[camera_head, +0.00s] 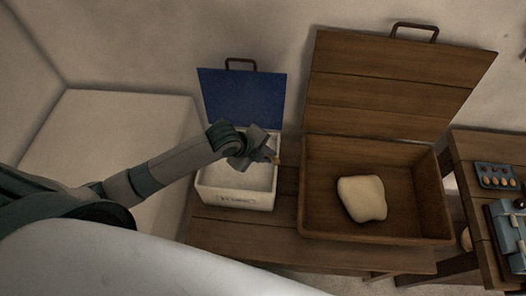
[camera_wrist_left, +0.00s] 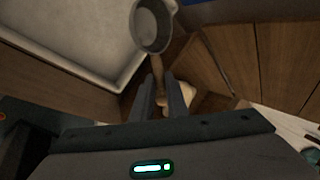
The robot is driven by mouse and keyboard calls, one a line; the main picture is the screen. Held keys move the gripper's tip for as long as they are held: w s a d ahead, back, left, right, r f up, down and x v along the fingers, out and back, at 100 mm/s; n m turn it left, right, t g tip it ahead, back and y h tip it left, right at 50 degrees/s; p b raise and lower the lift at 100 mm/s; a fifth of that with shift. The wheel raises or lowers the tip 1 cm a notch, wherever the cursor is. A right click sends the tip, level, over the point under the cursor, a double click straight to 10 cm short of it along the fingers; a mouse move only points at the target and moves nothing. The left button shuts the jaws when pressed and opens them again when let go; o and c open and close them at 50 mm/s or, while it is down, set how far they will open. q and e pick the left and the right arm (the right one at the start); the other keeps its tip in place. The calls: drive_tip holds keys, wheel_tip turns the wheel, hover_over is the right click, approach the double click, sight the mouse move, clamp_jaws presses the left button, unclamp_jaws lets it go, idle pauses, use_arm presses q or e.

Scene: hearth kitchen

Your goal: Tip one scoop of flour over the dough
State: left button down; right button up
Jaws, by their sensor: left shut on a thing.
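My left gripper (camera_head: 268,152) is over the white flour bin (camera_head: 235,199), near its right edge. In the left wrist view my left gripper (camera_wrist_left: 163,98) is shut on the wooden handle of a scoop (camera_wrist_left: 152,26). The scoop's round grey bowl points away from the fingers; I cannot tell whether it holds flour. Pale flour (camera_head: 236,176) fills the bin. The pale lump of dough (camera_head: 362,198) lies in the open wooden trough (camera_head: 405,227), right of the bin and apart from the gripper. My right gripper is not in view.
The bin's blue lid (camera_head: 240,98) and the trough's wooden lid (camera_head: 395,80) stand open at the back. Both containers sit on a wooden bench (camera_head: 215,228). A side table (camera_head: 470,150) at the right carries a tray (camera_head: 496,177) and a blue-grey device (camera_head: 512,235).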

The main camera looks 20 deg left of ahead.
use_arm(q)
drive_tip(key=shift+a+f, duration=0.2)
drive_tip(key=shift+a, duration=0.5)
